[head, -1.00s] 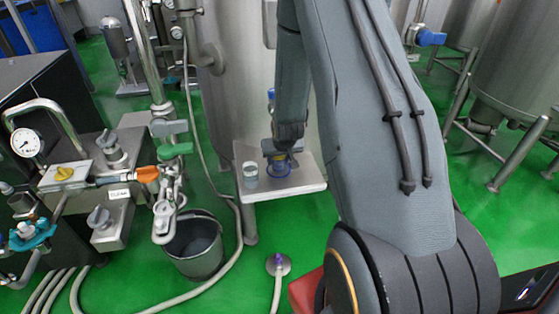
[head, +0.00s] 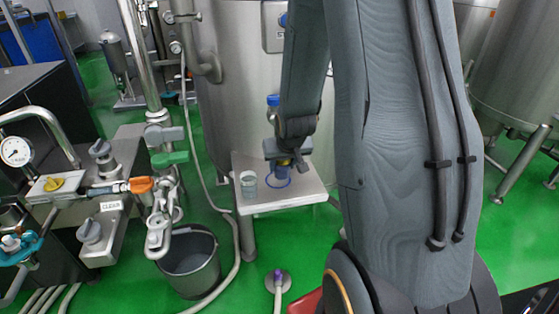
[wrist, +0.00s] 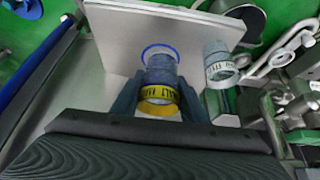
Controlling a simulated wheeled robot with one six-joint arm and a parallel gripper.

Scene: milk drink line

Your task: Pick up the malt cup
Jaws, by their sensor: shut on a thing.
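The malt cup (wrist: 160,98) is a clear cup with a yellow band lettered "MALT". In the wrist view it is between the two fingers of my gripper (wrist: 160,88), which is shut on it. In the head view my gripper (head: 285,160) is over the shelf, and the cup is mostly hidden by it. A blue ring (head: 268,182) is marked on the shelf just below the cup; the cup looks slightly above it. The ring also shows in the wrist view (wrist: 147,48).
A second clear cup with a white label (head: 249,184) stands on the shelf (head: 300,200), left of my gripper. A steel tank (head: 235,110) rises behind. A bucket (head: 190,265), pipes and a hose are to the left.

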